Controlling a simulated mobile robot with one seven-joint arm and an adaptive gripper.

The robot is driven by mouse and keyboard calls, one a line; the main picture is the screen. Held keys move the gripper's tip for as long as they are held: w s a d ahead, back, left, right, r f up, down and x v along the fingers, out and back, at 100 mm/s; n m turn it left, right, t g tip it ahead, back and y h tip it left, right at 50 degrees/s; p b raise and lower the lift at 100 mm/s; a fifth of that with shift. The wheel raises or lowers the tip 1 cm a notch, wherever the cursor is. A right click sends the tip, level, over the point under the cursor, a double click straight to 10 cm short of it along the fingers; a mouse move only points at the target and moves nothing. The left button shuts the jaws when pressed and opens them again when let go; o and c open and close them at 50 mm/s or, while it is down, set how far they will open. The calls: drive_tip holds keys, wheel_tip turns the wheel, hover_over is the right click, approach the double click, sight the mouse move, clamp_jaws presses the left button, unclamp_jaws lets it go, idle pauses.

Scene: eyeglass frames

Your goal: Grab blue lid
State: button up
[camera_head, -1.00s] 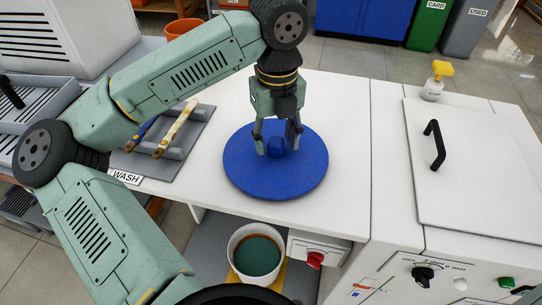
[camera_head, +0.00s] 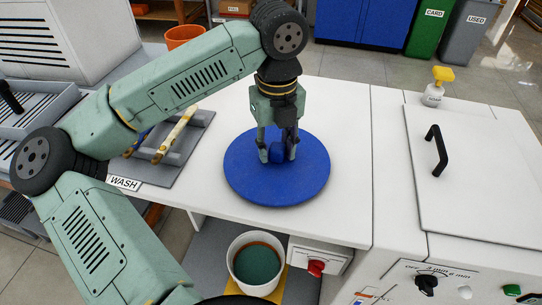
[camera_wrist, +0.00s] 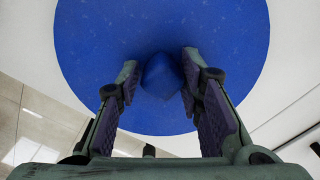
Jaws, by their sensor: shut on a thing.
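The blue lid (camera_head: 276,190) is a round flat disc with a small blue knob at its middle. It lies on the white counter in the head view, and it fills much of the wrist view (camera_wrist: 220,50). My gripper (camera_head: 278,155) points down over the lid's middle, with its fingers on both sides of the knob. In the wrist view my gripper (camera_wrist: 160,80) has its two dark pads against the knob. It is shut on the knob. The far side of the knob is partly hidden by the fingers.
A grey rack with brushes (camera_head: 170,142) and a WASH label (camera_head: 124,183) is left of the lid. A white bucket (camera_head: 238,275) stands below the counter. A white lidded unit with a black handle (camera_head: 436,150) and a soap bottle (camera_head: 434,93) are at right.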

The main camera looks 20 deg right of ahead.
sight(276, 146)
drive_tip(key=c, duration=0.3)
drive_tip(key=shift+r+p, duration=0.95)
drive_tip(key=shift+r, duration=1.1)
drive_tip(key=shift+f, duration=0.1)
